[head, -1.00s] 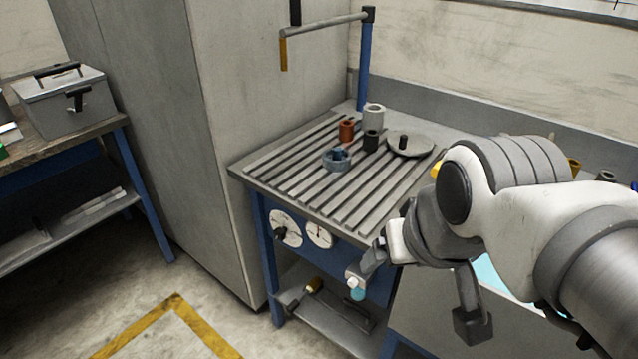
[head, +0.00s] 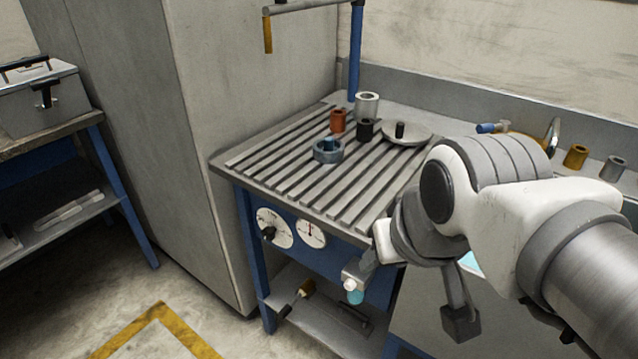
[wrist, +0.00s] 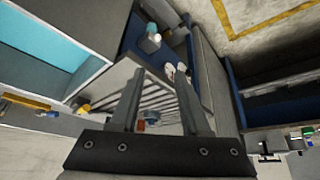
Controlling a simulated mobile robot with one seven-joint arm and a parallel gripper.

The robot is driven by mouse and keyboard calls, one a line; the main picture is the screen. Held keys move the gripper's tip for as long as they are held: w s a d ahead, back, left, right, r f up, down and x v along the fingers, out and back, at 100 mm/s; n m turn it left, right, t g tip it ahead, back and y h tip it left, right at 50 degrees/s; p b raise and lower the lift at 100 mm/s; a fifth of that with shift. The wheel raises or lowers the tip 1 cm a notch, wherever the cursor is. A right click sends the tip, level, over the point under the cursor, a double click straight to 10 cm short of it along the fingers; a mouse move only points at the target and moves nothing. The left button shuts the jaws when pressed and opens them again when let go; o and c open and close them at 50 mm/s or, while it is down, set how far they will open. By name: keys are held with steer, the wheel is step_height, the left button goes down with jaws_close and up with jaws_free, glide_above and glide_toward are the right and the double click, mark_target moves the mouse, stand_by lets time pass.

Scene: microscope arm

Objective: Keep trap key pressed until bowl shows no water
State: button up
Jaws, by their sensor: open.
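On the blue front of the slatted bench, right of two dials, sits a small grey fitting with a white knob (head: 349,284) and a teal-tinted clear bowl (head: 355,297) under it. I take these for the water trap; no separate key can be made out. The bowl is too small to read a water level. The trap also shows small in the wrist view as a bowl (wrist: 154,38), beyond the fingertips. In the head view my arm hides much of the gripper.
The slatted bench top (head: 250,172) carries a blue-grey ring (head: 328,151), a red cylinder (head: 338,119), a black block, a metal cylinder (head: 367,106) and a round plate (head: 412,135). A brush (head: 298,297) lies on the lower shelf. Floor is free at front left.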

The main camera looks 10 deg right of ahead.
jaws_close()
stand_by(1.4)
